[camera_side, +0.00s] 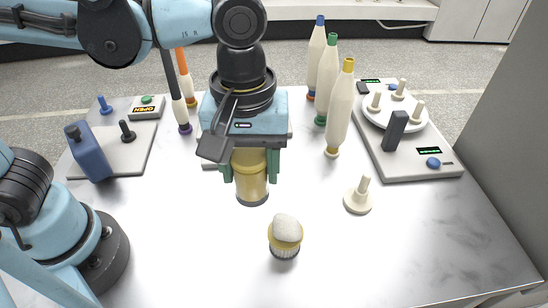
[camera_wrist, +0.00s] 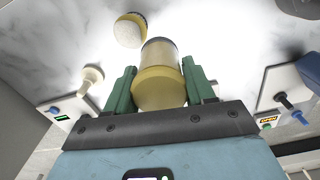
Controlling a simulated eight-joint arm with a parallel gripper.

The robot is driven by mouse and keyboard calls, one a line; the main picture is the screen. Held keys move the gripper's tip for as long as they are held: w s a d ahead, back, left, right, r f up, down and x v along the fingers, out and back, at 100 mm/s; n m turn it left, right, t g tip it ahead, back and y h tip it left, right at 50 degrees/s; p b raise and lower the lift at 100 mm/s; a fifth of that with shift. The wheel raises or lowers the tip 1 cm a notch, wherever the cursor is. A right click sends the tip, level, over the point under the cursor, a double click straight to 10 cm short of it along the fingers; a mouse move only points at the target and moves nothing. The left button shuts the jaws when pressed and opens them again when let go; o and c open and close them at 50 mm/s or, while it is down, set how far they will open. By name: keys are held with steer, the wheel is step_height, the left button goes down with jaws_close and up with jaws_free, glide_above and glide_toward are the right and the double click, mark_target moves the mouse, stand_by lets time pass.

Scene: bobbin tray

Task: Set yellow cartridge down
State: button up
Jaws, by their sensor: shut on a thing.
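The yellow cartridge (camera_side: 252,175) is a yellow-topped cylinder with a tan body and dark bottom rim. It stands upright in the side view, held between the green fingers of my gripper (camera_side: 254,170). In the wrist view the cartridge (camera_wrist: 159,80) sits between both fingers of my gripper (camera_wrist: 161,88), which are shut on it. Its bottom is at or close to the white table (camera_side: 330,250); I cannot tell whether it touches.
A yellow-and-white brush-like piece (camera_side: 285,235) stands in front of the cartridge. A cream peg on a round base (camera_side: 359,196) is to the right. Several tall bobbins (camera_side: 339,110) stand behind. Devices sit at left (camera_side: 118,155) and right (camera_side: 425,165).

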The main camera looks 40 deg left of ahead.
steer(key=w+f, duration=0.2)
steer(key=w, duration=1.3)
steer(key=shift+w+a+f, duration=1.3)
steer(key=shift+w+f, duration=0.05)
steer(key=shift+f, duration=0.45)
steer(key=shift+w+a+f, duration=1.25)
steer(key=shift+w+f, duration=0.1)
steer(key=shift+f, duration=0.4)
steer(key=shift+w+a+f, duration=1.3)
steer(key=shift+w+f, duration=0.05)
steer(key=shift+f, duration=0.45)
steer(key=shift+f, duration=0.1)
steer(key=o, duration=1.1)
steer(key=shift+o, duration=0.2)
